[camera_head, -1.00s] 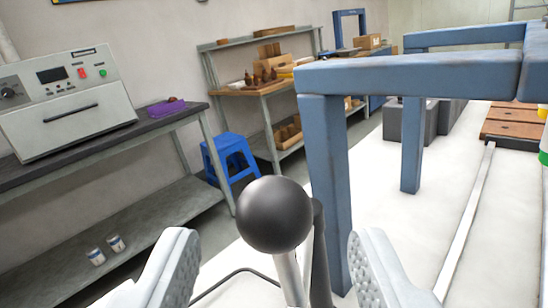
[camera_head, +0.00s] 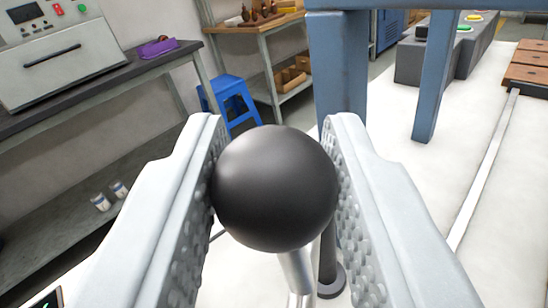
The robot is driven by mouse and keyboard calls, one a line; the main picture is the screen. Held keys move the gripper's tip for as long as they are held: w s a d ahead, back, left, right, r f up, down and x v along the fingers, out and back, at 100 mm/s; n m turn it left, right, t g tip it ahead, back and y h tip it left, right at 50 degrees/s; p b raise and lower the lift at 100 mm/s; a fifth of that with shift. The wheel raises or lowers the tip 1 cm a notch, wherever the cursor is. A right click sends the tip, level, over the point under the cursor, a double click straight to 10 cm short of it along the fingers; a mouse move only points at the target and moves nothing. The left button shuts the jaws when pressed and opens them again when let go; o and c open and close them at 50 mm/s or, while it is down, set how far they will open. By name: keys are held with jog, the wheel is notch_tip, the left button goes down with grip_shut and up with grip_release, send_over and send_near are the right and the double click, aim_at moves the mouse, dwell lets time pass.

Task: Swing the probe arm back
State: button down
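A black ball knob (camera_head: 274,188) on a metal rod (camera_head: 297,270) is in the middle of the head camera view, presumably the end of the probe arm. My gripper (camera_head: 273,150) has one pale, studded finger on each side of the knob. Both fingers come up against the knob's sides, with little or no gap showing. The rod runs down below the knob, and its lower end is out of the frame. A dark upright post (camera_head: 328,262) with a round foot stands just behind the rod.
A blue frame (camera_head: 338,75) stands close behind the knob. A bench (camera_head: 165,62) with a control box (camera_head: 62,50) is at left, and a blue stool (camera_head: 232,100) is beyond it. White surface (camera_head: 400,190) lies open at right.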

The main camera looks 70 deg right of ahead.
jog(key=shift+w, duration=0.1)
jog(key=shift+w+d+m+g+y, duration=0.15)
jog(key=shift+w+m+g, duration=0.55)
jog(key=shift+m+g, duration=0.8)
jog(key=shift+w+d+m+g+y, duration=0.15)
jog(key=shift+w+m+g, duration=0.65)
jog(key=shift+g, duration=1.3)
jog(key=shift+w+d+m+g, duration=0.25)
jog(key=shift+w+m+g, duration=0.35)
jog(key=shift+m+g, duration=0.9)
jog(key=shift+n+g, duration=0.3)
jog(key=c, duration=1.1)
grip_release()
jog(key=v, duration=1.7)
jog(key=shift+w+a, duration=0.15)
